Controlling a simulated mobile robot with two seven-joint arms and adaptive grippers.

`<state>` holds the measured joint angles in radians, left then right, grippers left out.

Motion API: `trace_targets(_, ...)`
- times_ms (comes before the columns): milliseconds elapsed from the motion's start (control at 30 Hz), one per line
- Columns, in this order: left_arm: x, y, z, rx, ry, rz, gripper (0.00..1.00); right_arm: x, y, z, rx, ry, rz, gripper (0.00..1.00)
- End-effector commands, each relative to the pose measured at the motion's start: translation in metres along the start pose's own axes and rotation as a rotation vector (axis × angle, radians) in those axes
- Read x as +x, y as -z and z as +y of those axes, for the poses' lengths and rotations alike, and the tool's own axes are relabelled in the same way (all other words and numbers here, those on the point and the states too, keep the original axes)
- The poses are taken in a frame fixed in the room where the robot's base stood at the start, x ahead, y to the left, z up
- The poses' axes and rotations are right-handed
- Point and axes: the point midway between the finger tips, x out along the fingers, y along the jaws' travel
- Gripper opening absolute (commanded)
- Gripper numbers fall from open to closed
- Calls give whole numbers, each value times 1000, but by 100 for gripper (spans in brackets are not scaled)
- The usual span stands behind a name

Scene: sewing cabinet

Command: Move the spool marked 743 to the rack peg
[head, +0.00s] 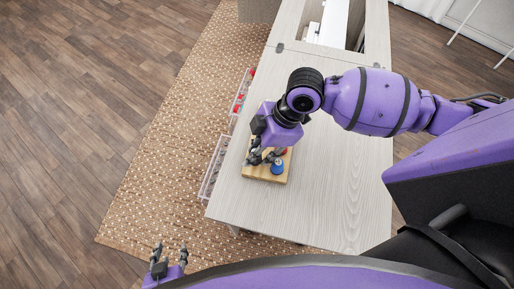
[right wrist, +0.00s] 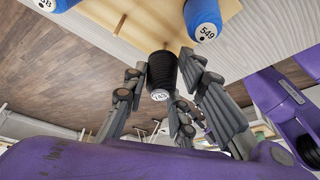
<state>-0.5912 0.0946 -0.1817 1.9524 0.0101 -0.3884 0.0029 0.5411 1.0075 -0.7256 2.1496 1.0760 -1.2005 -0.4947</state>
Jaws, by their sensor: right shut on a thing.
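The black spool marked 743 (right wrist: 162,75) is between the fingers of my right gripper (right wrist: 163,68) in the right wrist view, its numbered end facing the camera. My right gripper (head: 262,158) is shut on it, over the wooden rack (head: 264,178) in the head view. There the spool is hard to make out among the dark fingers. The rack's board also shows in the right wrist view (right wrist: 135,22), just beyond the spool. Whether the spool touches the board or sits on a peg is not clear. My left gripper (head: 169,250) is empty, fingers apart, at the bottom left.
A blue spool marked 549 (right wrist: 203,18) stands on the rack, and another blue spool (right wrist: 56,4) is at the picture's edge. Clear drawers (head: 213,168) stick out left of the pale tabletop (head: 335,190). The tabletop right of the rack is clear.

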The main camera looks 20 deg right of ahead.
Motion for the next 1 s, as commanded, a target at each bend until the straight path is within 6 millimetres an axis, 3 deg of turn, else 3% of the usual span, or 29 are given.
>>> trace_targets(933,-2,-16,2,-14,3,-25,40,16,-6,0,-1,0,1,8)
trace_targets(967,-2,-16,2,-13,3,-25,40,16,-6,0,-1,0,1,29)
trace_targets(1000,-2,-15,2,-12,3,-24,40,16,-6,0,-1,0,1,34)
